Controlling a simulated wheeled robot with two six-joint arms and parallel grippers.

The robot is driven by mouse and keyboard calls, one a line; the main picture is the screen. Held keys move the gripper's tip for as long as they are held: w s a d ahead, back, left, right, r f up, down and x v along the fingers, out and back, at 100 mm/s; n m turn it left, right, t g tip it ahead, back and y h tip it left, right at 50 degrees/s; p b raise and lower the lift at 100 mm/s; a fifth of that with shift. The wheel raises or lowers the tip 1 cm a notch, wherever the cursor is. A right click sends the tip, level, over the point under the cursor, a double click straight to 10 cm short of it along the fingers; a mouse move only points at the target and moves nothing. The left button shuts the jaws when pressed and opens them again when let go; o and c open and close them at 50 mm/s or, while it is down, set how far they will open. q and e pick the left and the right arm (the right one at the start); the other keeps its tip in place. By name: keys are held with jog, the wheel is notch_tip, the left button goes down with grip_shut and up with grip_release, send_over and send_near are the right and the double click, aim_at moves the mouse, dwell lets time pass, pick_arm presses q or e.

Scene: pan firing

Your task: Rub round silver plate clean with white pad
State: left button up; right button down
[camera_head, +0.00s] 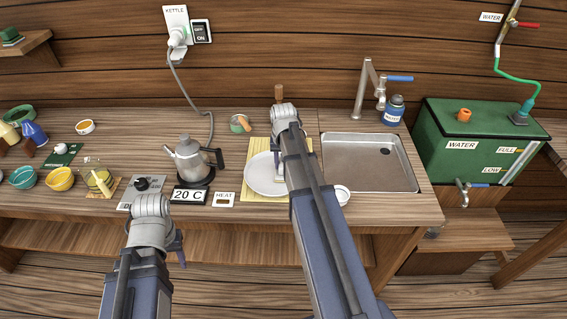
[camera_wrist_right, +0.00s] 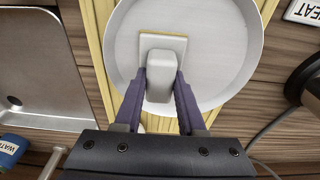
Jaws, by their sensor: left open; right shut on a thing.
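The round silver plate (camera_head: 262,178) lies on a yellow slatted mat (camera_head: 258,145) on the counter. It also fills the upper part of the right wrist view (camera_wrist_right: 220,60). My right gripper (camera_wrist_right: 165,84) is shut on the light grey-white grip of the white pad (camera_wrist_right: 148,41). The pad is over the plate, inside its rim, and looks to be against its surface. In the head view my right arm hides most of the pad. My left gripper (camera_head: 178,248) is open and empty, low in front of the counter's front edge.
A kettle (camera_head: 190,158) stands left of the plate, near a 20 C display (camera_head: 188,196) and a HEAT label (camera_head: 223,199). A metal sink (camera_head: 370,165) is at the right. A small white bowl (camera_head: 342,194) sits right of my right arm. Several bowls stand far left.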

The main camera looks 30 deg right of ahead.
jog(key=shift+f+b, duration=0.4)
jog(key=shift+f, duration=0.05)
jog(key=shift+s+d+r, duration=0.1)
jog(key=shift+d, duration=0.05)
jog(key=shift+s+d+r, duration=0.1)
jog(key=shift+s+d, duration=0.05)
jog(key=shift+d, duration=0.1)
jog(key=shift+a, duration=0.1)
jog(key=shift+w+a, duration=0.5)
jog(key=shift+a, duration=0.2)
jog(key=shift+d, duration=0.1)
dwell(0.3)
jog(key=shift+s+d+f, duration=0.2)
jog(key=shift+s+d, duration=0.35)
jog(key=shift+d, duration=0.1)
